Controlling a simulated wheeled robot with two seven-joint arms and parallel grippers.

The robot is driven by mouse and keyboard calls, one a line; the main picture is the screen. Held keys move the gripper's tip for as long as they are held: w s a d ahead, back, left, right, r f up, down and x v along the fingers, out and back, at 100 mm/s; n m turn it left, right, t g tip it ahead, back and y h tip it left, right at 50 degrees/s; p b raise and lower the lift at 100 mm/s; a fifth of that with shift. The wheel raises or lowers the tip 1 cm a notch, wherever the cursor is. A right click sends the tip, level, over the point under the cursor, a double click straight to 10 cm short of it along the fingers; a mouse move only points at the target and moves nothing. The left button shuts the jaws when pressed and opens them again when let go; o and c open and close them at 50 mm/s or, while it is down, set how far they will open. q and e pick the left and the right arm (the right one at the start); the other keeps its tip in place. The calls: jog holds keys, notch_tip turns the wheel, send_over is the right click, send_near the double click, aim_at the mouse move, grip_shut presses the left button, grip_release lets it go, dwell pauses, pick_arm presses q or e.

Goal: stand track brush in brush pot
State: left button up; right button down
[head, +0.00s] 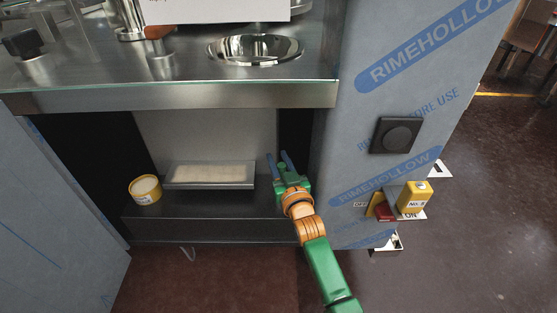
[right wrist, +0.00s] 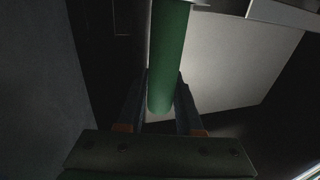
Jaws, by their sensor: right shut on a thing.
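My right gripper (head: 279,158) reaches into the open cabinet below the counter, at the right end of the shelf. In the right wrist view its fingers (right wrist: 163,77) are shut on a smooth green cylinder (right wrist: 170,45), which looks like the track brush's handle. Its far end runs out of the top of that view, and I cannot make out the brush clearly in the head view. A round yellow pot (head: 145,190) with a pale top and a label, perhaps the brush pot, stands at the left of the shelf, well apart from my gripper. My left gripper is not in view.
A metal tray (head: 211,184) with pale contents sits between the pot and my gripper. The steel counter (head: 180,97) overhangs the shelf (head: 215,228). A film-wrapped panel (head: 345,150) stands close right, with a yellow-and-red switch box (head: 415,195).

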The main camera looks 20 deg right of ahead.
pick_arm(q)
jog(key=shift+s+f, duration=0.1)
pick_arm(e)
jog(key=shift+f, duration=0.1)
jog(key=c, duration=0.5)
grip_release()
jog(key=shift+s, duration=0.4)
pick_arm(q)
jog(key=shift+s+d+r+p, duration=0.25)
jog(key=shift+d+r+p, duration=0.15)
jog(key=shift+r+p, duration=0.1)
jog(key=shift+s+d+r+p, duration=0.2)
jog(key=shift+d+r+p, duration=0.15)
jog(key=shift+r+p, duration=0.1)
pick_arm(e)
jog(key=shift+s+f, duration=0.15)
jog(key=shift+s, duration=3.05)
